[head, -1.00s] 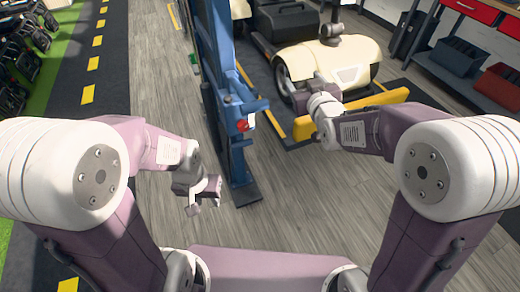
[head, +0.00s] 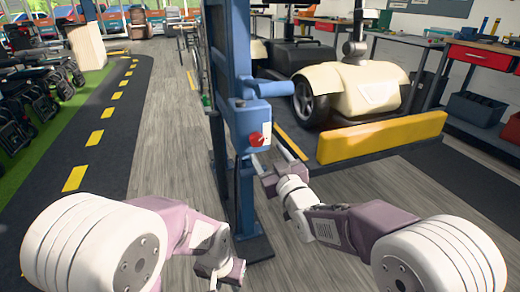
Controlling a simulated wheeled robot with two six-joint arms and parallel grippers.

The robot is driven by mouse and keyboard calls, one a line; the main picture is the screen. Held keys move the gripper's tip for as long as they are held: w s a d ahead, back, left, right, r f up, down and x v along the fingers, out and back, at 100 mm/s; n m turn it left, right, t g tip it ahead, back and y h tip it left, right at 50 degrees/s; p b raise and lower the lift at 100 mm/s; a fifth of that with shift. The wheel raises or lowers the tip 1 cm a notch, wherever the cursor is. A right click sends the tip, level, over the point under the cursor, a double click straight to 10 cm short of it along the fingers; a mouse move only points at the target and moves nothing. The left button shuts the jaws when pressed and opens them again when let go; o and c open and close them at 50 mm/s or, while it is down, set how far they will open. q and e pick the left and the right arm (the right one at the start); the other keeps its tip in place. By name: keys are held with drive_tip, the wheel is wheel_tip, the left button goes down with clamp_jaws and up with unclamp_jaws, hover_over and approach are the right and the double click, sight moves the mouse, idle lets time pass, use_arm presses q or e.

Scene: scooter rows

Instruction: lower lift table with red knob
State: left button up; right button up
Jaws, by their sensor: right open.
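The red knob (head: 256,139) sits on the front of a blue control box (head: 240,120) on the blue lift column (head: 228,60). The lift table's platform shows by its yellow front edge (head: 385,138), low above the floor, with a cream scooter (head: 360,88) on it. My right gripper (head: 277,158) is open and empty, just below and to the right of the knob in the picture, apart from it. My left gripper (head: 238,272) hangs low in front of the column's foot. Its fingers are too unclear to tell their opening.
A blue horizontal handle (head: 270,88) sticks out right above the box. A workbench with a red drawer (head: 484,57) and bins stands at the right. Dark scooters (head: 35,85) line the left. Grey wooden floor (head: 165,130) is free left of the column.

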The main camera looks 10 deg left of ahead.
sight(258, 141)
drive_tip(key=x, duration=0.2)
drive_tip(key=b+x, duration=0.1)
drive_tip(key=x, duration=0.1)
drive_tip(key=b+x, duration=0.1)
drive_tip(key=x, duration=0.1)
drive_tip(key=shift+w+a+f, duration=0.1)
drive_tip(key=shift+w+f, duration=0.05)
drive_tip(key=shift+f, duration=0.1)
drive_tip(key=shift+w+a+r, duration=0.15)
drive_tip(key=shift+w+a, duration=0.2)
drive_tip(key=shift+w, duration=0.15)
drive_tip(key=c, duration=1.4)
